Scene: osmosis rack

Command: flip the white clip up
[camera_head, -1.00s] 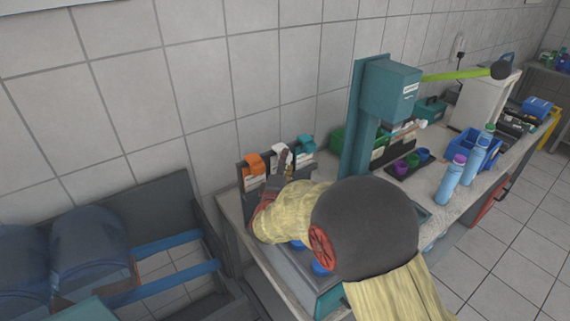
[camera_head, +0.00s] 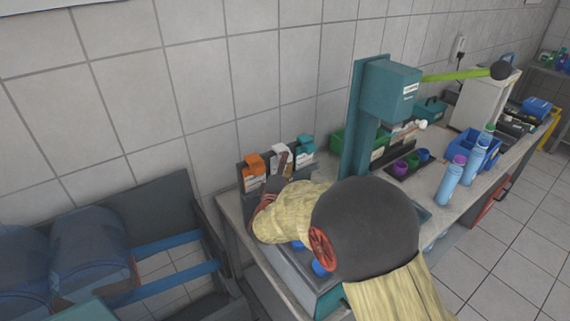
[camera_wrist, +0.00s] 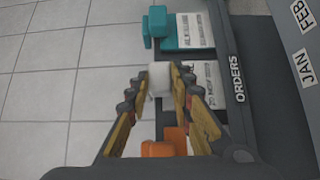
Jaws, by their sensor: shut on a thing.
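The white clip (camera_wrist: 160,79) is in the middle of the wrist view, between the two fingertips of my gripper (camera_wrist: 163,84). The gripper is shut on it. The clip sits over a white paper card (camera_wrist: 203,78) on a dark rack, between a teal clip (camera_wrist: 155,24) and an orange clip (camera_wrist: 162,148). In the head view, the white clip (camera_head: 278,150) shows beside the orange clip (camera_head: 253,162) and the teal clip (camera_head: 305,143). My arm hides most of my gripper and the lower rack there.
A teal press (camera_head: 388,90) with a green lever stands right of the rack. A tiled wall (camera_head: 280,60) stands close behind the rack.

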